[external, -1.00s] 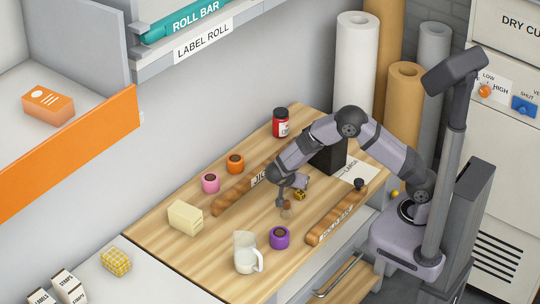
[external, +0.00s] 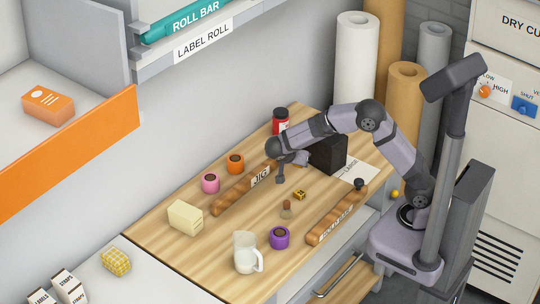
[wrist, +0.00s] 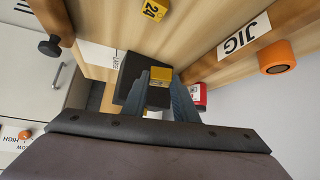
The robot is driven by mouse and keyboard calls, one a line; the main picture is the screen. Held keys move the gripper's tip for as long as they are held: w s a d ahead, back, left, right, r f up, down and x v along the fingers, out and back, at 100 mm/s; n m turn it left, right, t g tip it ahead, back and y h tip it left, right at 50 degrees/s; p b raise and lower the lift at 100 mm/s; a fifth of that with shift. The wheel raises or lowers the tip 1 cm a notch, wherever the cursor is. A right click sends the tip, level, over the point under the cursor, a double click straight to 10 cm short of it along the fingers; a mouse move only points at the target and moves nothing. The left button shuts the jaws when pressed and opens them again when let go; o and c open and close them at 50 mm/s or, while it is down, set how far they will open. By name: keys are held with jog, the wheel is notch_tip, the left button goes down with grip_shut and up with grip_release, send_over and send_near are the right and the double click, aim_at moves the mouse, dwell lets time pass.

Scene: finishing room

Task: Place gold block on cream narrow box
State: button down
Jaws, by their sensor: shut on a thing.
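The cream narrow box (external: 185,217) stands on the left part of the wooden table in the external view. It is not in the wrist view. My gripper (external: 280,180) is raised above the table beside the JIG-labelled bar, to the right of the box and well apart from it. In the wrist view my gripper (wrist: 159,82) is shut on the gold block (wrist: 160,74), which shows between the two fingertips. In the external view I cannot make out the held block.
The JIG bar (external: 240,191), pink cup (external: 210,183), orange cup (external: 235,164), purple cup (external: 280,237), white jug (external: 246,252) and another bar (external: 336,216) stand around.

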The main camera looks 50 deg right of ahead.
jog(key=shift+r, duration=0.4)
jog(key=shift+r, duration=0.1)
jog(key=w+a+r+n+t+y+p, duration=0.2)
jog(key=w+a+n+y+p, duration=0.2)
jog(key=a, duration=0.8)
jog(key=w+a+r+n+t+y+p, duration=0.2)
jog(key=w+a+r+n+y+p, duration=0.1)
jog(key=a+n, duration=0.6)
jog(key=w+a+r+n+t+y+p, duration=0.2)
jog(key=w+a+n+y+p, duration=0.3)
jog(key=a, duration=0.9)
jog(key=shift+w+a+r+n, duration=0.2)
jog(key=shift+a+r+n, duration=0.1)
jog(key=shift+n, duration=0.4)
